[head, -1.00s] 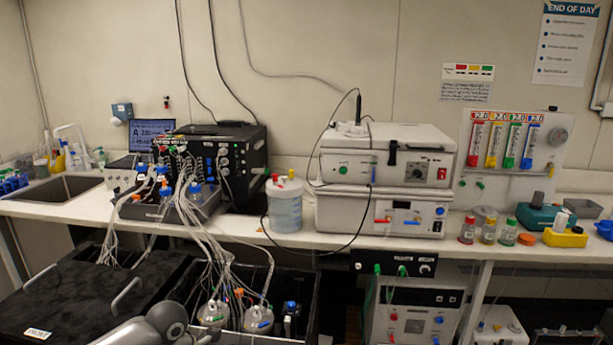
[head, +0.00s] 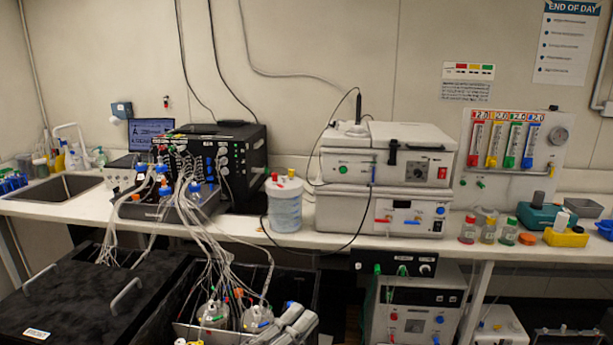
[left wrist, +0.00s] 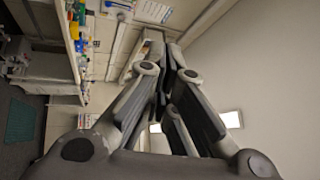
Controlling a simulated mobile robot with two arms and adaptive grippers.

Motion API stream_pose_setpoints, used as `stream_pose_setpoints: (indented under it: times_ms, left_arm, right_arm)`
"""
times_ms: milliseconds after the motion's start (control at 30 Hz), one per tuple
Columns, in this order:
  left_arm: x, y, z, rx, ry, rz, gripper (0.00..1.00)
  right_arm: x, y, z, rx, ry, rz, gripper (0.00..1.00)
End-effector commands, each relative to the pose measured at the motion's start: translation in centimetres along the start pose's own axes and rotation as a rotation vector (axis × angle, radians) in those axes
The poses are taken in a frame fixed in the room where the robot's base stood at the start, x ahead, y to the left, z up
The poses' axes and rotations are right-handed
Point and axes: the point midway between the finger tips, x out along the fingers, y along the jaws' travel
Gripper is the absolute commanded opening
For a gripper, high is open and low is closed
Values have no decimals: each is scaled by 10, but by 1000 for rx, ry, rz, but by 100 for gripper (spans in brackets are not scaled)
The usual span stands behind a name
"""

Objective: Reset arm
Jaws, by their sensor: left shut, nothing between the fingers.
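My left gripper (head: 292,318) shows at the bottom of the head view, in front of the open black shaker box. Its pale grey fingers point up and partly cover the right side of the box. In the left wrist view the gripper (left wrist: 172,62) is shut, with its fingers together and nothing between them. The open shaker box holds glass bioreactor vessels (head: 213,314) with many tubes. My right gripper is not in view.
A white bench (head: 340,240) carries a black control unit (head: 240,155), a white tub (head: 284,205) and two stacked white instruments (head: 385,185). Tubes (head: 195,235) run from the control unit down to the vessels. A closed black shaker lid (head: 80,290) is at left.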

Motion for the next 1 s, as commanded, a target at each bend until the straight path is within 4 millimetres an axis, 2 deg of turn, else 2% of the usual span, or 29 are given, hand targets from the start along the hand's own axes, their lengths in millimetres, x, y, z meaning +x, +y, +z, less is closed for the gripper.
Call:
stream_pose_setpoints:
  times_ms: [100, 167, 200, 267, 300, 367, 467, 500, 600, 800, 967, 1000]
  left_arm:
    - [-30, 1, 47, -241, -296, -20, 0]
    - [-52, 10, 69, -358, -444, -11, 0]
    - [-69, 18, 82, -433, -541, 1, 0]
    - [-98, 34, 97, -547, -686, 29, 0]
    - [-119, 47, 104, -622, -781, 55, 0]
    - [-153, 67, 109, -730, -921, 101, 0]
    - [-210, 100, 103, -899, -1136, 199, 0]
    - [-231, 111, 96, -958, -1208, 241, 0]
    - [-275, 132, 76, -1078, -1358, 341, 0]
    - [-341, 154, 27, -1251, -1569, 529, 0]
    - [-383, 158, -15, -1359, -1696, 676, 0]
    - [-383, 174, -9, -1353, -1695, 677, 0]
  right_arm:
    - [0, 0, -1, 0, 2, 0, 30]
    - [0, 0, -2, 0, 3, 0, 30]
    - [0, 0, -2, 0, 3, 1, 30]
    - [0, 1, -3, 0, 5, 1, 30]
    - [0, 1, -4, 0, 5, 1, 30]
    - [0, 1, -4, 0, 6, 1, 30]
    - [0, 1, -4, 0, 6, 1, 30]
    - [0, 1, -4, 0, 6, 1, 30]
    - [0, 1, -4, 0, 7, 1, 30]
    - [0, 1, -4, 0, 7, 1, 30]
    - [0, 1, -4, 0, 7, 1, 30]
    - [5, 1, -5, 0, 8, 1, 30]
